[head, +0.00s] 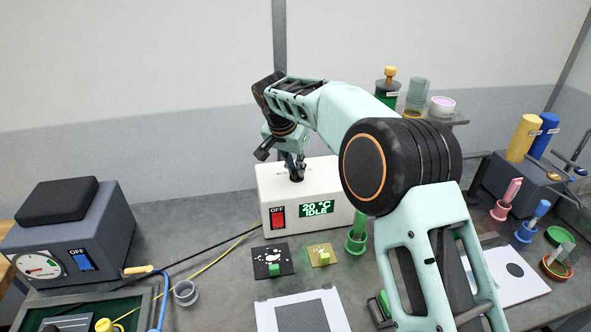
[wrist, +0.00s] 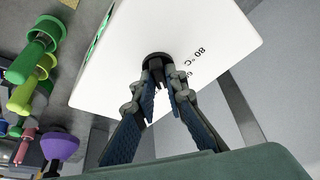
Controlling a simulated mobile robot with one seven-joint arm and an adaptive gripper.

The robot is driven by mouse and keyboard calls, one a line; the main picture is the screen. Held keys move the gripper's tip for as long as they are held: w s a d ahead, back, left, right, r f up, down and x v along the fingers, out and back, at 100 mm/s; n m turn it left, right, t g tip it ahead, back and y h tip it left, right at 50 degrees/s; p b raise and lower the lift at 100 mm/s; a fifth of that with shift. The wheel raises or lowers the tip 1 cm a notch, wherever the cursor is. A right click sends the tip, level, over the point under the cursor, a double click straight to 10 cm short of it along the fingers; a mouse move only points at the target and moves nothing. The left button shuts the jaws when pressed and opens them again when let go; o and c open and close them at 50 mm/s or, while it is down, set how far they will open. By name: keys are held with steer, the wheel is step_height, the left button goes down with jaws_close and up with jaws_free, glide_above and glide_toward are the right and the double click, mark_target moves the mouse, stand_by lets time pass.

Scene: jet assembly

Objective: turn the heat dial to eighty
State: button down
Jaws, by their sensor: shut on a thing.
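The heater is a white box (head: 330,180) on the bench, with a green display (head: 317,208) reading "20 °C IDLE" and a red switch (head: 277,217) marked OFF. Its black heat dial (head: 296,177) is on the top face, mostly covered by my gripper (head: 295,160) in the head view. In the wrist view, the fingertips of my gripper (wrist: 161,78) are closed on the dial (wrist: 157,58). An "80 °C" mark (wrist: 198,62) is printed on the white face to the right of the dial. The dial's pointer is hidden.
A dark box with a gauge (head: 40,266) and a blue switch stands at left. Black and gold squares (head: 272,261) with green blocks lie in front of the heater. A green cylinder (head: 356,240) stands at its right front. Cables run across the bench at left.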

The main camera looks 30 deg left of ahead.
steer(key=n, duration=0.1)
steer(key=n+y, duration=0.1)
steer(key=n, duration=0.1)
steer(key=n+y, duration=0.1)
steer(key=n, duration=0.1)
steer(key=shift+w+d+r, duration=0.1)
steer(key=shift+w+d, duration=0.05)
steer(key=shift+d, duration=0.1)
steer(key=n+g+p, duration=0.1)
steer(key=n, duration=0.1)
steer(key=n+y+p, duration=0.1)
steer(key=n, duration=0.2)
steer(key=shift+w+r+n+g+y, duration=0.1)
steer(key=shift+n+g+y, duration=0.2)
steer(key=shift+g, duration=0.1)
steer(key=n+g+p, duration=0.1)
steer(key=n+p, duration=0.1)
steer(key=n, duration=0.1)
steer(key=shift+w+n+y, duration=0.1)
steer(key=shift+n+y, duration=0.2)
steer(key=shift+n+g+p, duration=0.9)
steer(key=shift+n+p, duration=0.6)
steer(key=shift+n, duration=0.4)
steer(key=shift+w, duration=0.1)
steer(key=c, duration=1.9)
jaws_free()
steer(key=shift+c, duration=0.2)
steer(key=v, duration=1.1)
steer(key=shift+d+r, duration=0.3)
